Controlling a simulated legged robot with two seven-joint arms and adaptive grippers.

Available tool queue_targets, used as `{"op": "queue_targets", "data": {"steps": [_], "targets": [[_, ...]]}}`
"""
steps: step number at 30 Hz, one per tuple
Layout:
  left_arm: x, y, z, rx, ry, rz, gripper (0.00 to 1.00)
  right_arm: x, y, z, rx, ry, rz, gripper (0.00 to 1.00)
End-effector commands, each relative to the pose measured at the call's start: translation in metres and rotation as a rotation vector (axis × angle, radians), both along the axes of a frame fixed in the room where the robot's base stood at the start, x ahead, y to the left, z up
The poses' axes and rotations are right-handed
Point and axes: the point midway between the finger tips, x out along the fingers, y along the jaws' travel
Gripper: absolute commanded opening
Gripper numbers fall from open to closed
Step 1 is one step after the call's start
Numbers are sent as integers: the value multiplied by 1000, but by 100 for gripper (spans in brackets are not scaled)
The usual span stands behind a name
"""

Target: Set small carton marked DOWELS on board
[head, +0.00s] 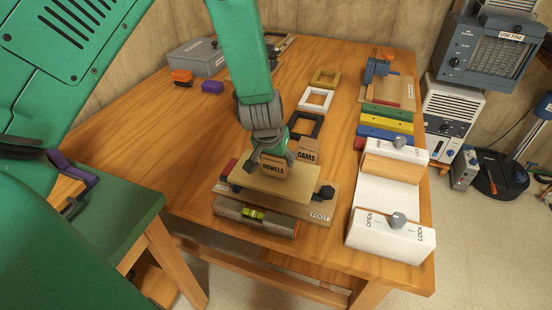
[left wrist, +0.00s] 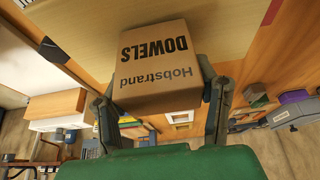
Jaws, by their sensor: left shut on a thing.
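The small brown carton marked DOWELS (head: 273,168) is in my left gripper (head: 268,148), over the pale board (head: 290,184) near the table's front. The left wrist view shows the carton (left wrist: 158,65) large, its lettering upside down, with a finger of the left gripper (left wrist: 160,100) on each side. The pale board also shows in the left wrist view (left wrist: 225,22), beyond the carton. I cannot tell whether the carton's underside touches the board. My right gripper is not in view.
A carton marked CAMS (head: 309,156) stands close right of DOWELS. A level (head: 240,212) lies in front of the board. A white fixture with OPEN and LOCK marks (head: 385,205) stands at right. Frames (head: 315,98) lie behind. The table's left middle (head: 175,135) is clear.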

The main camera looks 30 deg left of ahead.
Motion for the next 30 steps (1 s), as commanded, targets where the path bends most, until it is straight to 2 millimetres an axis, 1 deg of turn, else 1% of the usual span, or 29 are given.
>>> {"op": "queue_targets", "data": {"steps": [1, 6, 10, 11, 12, 13, 20, 23, 26, 29, 30], "targets": [[1, 1, -3, -1, -1, 1, 23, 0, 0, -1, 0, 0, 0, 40], [0, 3, -2, -2, -4, 1, 23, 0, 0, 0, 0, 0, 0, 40], [0, 4, -5, -3, -3, 1, 23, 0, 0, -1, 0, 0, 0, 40], [0, 4, -6, -3, -2, 1, 58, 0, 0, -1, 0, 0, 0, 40], [0, 3, -5, -3, -2, 1, 72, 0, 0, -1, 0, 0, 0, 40], [0, 3, -5, -2, -2, 1, 75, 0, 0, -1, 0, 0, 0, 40], [0, 2, -4, -1, -2, 1, 75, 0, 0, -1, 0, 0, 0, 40], [0, 1, 1, 0, -3, 1, 75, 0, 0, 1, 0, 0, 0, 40], [-4, 0, 13, -1, -4, -1, 75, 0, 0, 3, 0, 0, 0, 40], [-12, 0, 31, 0, -4, -2, 75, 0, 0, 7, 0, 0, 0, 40], [-14, -1, 40, 0, -6, -2, 75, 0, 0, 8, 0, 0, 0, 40]]}}
